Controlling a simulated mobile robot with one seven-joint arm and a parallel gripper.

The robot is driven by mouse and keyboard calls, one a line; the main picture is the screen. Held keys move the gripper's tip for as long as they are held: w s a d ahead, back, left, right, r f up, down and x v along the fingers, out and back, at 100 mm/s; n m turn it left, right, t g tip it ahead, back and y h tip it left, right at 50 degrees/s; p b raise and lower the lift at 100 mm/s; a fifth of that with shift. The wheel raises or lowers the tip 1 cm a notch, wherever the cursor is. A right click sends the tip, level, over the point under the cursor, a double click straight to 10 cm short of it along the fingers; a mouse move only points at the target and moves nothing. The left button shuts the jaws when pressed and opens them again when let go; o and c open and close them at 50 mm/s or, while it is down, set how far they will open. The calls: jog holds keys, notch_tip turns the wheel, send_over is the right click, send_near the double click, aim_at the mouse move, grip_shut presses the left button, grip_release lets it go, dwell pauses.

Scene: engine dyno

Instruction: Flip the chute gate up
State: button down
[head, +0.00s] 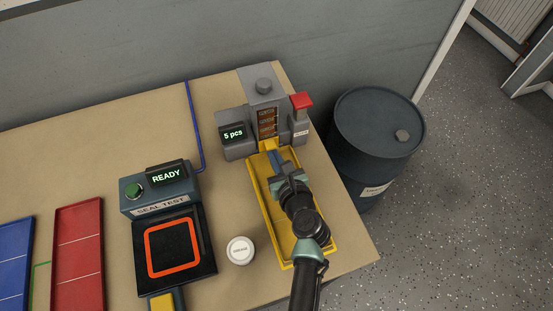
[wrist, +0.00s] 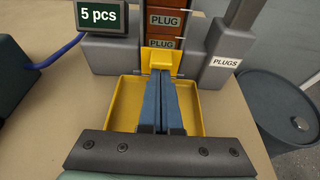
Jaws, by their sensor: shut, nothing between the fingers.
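The chute gate is a small yellow piece (head: 268,145) at the foot of the grey plug dispenser (head: 262,85). In the wrist view the gate (wrist: 161,56) stands just below a stack of brown boxes marked PLUG (wrist: 163,42). My gripper (head: 272,156) is over the yellow tray (head: 249,189) with its blue fingers pointing at the gate. In the wrist view the fingers (wrist: 159,74) are together with nothing between them. Their tips overlap the gate's lower part, hiding some of it. I cannot tell whether they touch it.
A "5 pcs" display (head: 234,134) is left of the chute, and a red-topped grey post (head: 301,101) is right. A white round container (head: 240,250) stands left of the tray. The seal test unit (head: 160,205) is further left. A dark drum (head: 375,135) stands beyond the table's right edge.

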jog(key=shift+r, duration=0.1)
notch_tip(320, 180, up, 4)
jog(key=p, duration=0.4)
jog(key=shift+p, duration=0.3)
jog(key=shift+r, duration=0.15)
